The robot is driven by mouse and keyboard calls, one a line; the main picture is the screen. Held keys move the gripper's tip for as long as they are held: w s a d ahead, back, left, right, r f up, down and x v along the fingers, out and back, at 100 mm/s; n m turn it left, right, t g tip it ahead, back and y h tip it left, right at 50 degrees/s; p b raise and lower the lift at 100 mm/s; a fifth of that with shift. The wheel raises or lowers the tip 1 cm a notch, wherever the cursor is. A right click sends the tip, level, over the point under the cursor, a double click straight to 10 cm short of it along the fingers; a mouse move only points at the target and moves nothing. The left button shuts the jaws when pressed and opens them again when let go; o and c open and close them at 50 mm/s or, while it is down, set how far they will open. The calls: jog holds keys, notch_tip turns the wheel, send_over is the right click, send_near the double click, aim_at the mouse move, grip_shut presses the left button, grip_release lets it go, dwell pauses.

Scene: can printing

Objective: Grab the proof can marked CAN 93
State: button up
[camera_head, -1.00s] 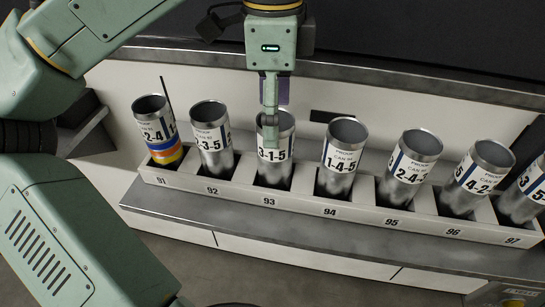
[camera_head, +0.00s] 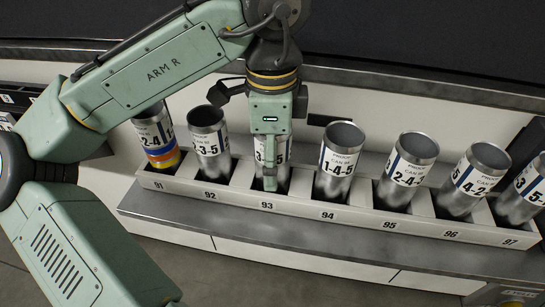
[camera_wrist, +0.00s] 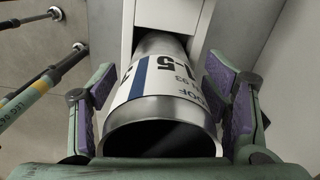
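The proof can marked 93 (camera_head: 284,154) stands in the slot labelled 93 of the pale rack (camera_head: 300,211). My gripper (camera_head: 269,165) is over it from above and hides much of its label and rim in the head view. In the wrist view the can (camera_wrist: 158,108) shows its metal rim, a blue stripe and the printed 93. My gripper (camera_wrist: 162,80) is open there, with one purple-padded finger on each side of the can. A narrow gap shows on the left and right; I cannot tell whether either pad touches it.
Can 92 (camera_head: 208,145) stands close on the left and can 94 (camera_head: 338,165) on the right. A can with coloured bands (camera_head: 161,152) is in slot 91. More cans fill the slots to the right.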

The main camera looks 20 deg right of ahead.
jog(key=c, duration=0.7)
